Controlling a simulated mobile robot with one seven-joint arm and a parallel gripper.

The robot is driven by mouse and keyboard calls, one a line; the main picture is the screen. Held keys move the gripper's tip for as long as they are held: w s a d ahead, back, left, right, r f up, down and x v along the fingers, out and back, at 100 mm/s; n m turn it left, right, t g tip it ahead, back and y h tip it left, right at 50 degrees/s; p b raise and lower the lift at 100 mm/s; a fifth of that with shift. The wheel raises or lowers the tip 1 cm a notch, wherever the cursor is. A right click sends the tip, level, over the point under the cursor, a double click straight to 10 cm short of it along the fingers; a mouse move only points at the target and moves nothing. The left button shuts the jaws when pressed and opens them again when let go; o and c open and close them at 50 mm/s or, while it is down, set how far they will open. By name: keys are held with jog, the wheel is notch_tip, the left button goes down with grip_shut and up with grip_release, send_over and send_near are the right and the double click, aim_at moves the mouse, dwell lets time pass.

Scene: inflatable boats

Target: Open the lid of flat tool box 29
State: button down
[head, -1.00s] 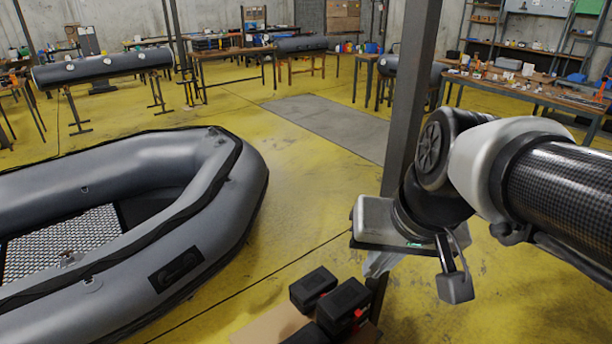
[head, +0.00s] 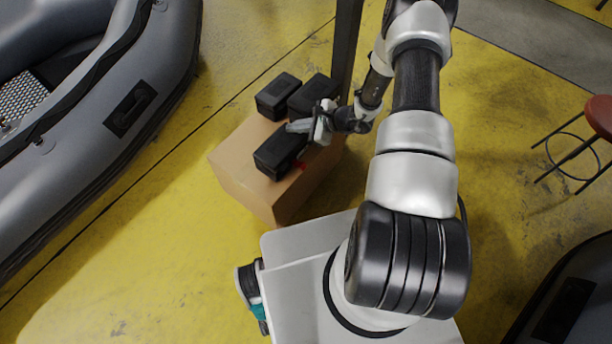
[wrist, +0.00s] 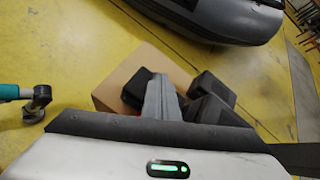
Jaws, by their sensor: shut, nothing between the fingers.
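Three black tool boxes rest on a cardboard box: a near one (head: 276,154), a back left one (head: 278,96) and a back right one (head: 312,92). Their lids look shut. I cannot read any number, so I cannot tell which is box 29. My gripper (head: 297,127) is shut and empty at the far right edge of the near box; I cannot tell whether it touches. In the wrist view the closed grey fingers (wrist: 162,98) partly cover one black box (wrist: 135,90), with black boxes (wrist: 213,88) on their right.
The cardboard box (head: 240,172) stands on the yellow floor beside a dark post (head: 345,45). A grey inflatable boat (head: 160,60) lies to the left. A stool with a red seat (head: 600,115) is at the right. Floor between boat and cardboard box is clear.

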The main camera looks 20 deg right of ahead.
aim_at(282, 165)
jog(key=s+d+f+m+h+b, duration=0.1)
jog(key=s+f+m, duration=0.25)
jog(key=f, duration=0.65)
jog(key=s+d+f+m+h+b, duration=0.1)
jog(key=s+f+m, duration=0.25)
jog(key=f, duration=0.65)
jog(key=shift+t, duration=0.3)
jog(key=b+x, duration=0.1)
jog(key=x, duration=0.1)
jog(key=b+x, duration=0.2)
jog(key=x, duration=0.1)
jog(key=r+b+x, duration=0.1)
jog(key=x, duration=0.2)
jog(key=shift+w+a+b, duration=0.3)
jog(key=shift+a+b, duration=0.1)
jog(key=shift+w+a+r, duration=0.1)
jog(key=shift+w+a, duration=0.35)
jog(key=shift+w, duration=0.15)
jog(key=shift+r, duration=0.1)
jog(key=shift+w+r+p, duration=0.1)
jog(key=shift+r+p, duration=1)
jog(key=shift+r, duration=0.35)
